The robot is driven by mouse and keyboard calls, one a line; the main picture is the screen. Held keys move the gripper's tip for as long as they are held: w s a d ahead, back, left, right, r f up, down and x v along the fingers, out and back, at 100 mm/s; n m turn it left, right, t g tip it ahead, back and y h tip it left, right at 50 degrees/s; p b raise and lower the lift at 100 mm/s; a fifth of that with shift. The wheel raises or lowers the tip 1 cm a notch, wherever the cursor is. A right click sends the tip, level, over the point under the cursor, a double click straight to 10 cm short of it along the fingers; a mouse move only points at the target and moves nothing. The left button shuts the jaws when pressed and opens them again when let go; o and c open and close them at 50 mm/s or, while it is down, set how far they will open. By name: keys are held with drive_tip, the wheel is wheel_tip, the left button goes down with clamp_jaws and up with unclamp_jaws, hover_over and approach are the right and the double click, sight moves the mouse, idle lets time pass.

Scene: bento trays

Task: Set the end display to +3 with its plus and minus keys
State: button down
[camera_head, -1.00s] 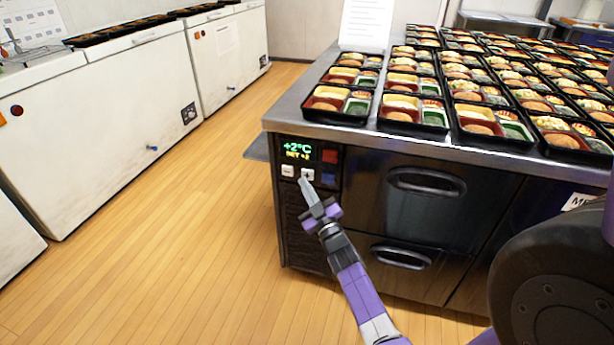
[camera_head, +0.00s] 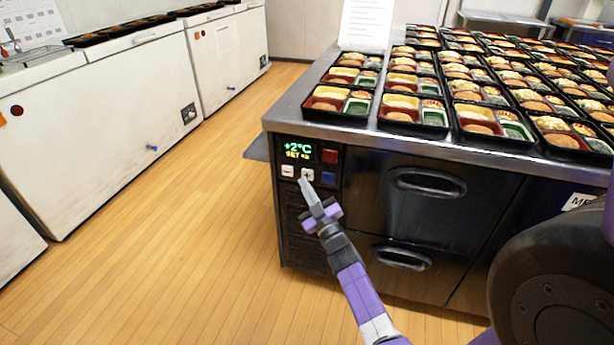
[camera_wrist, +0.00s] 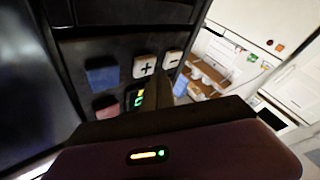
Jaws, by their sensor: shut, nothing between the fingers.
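The end display (camera_head: 298,150) is on the dark control panel at the left end of the counter fridge. Its large green line reads +2°C. The smaller yellow line starts with SET, but its number is too blurred to read surely. The minus key (camera_head: 288,170) and the plus key (camera_head: 307,175) sit below it, both pale. My gripper (camera_head: 303,183) is shut and empty, its tip at the lower edge of the plus key. Whether it touches is unclear. In the wrist view the plus key (camera_wrist: 144,66) and minus key (camera_wrist: 172,61) show unobstructed.
A red key (camera_head: 330,156) and a blue key (camera_head: 328,178) sit right of the display and keys. Bento trays (camera_head: 338,117) fill the steel top above. Drawer handles (camera_head: 428,183) stick out to the right. The wooden floor (camera_head: 180,230) at left is clear.

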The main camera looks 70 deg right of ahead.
drive_tip(key=shift+d, duration=0.2)
drive_tip(key=shift+d, duration=0.25)
drive_tip(key=shift+d, duration=0.45)
idle(0.7)
drive_tip(key=shift+a, duration=0.9)
drive_tip(key=a+b, duration=0.1)
drive_tip(key=a, duration=0.4)
drive_tip(key=shift+s, duration=0.2)
idle(1.8)
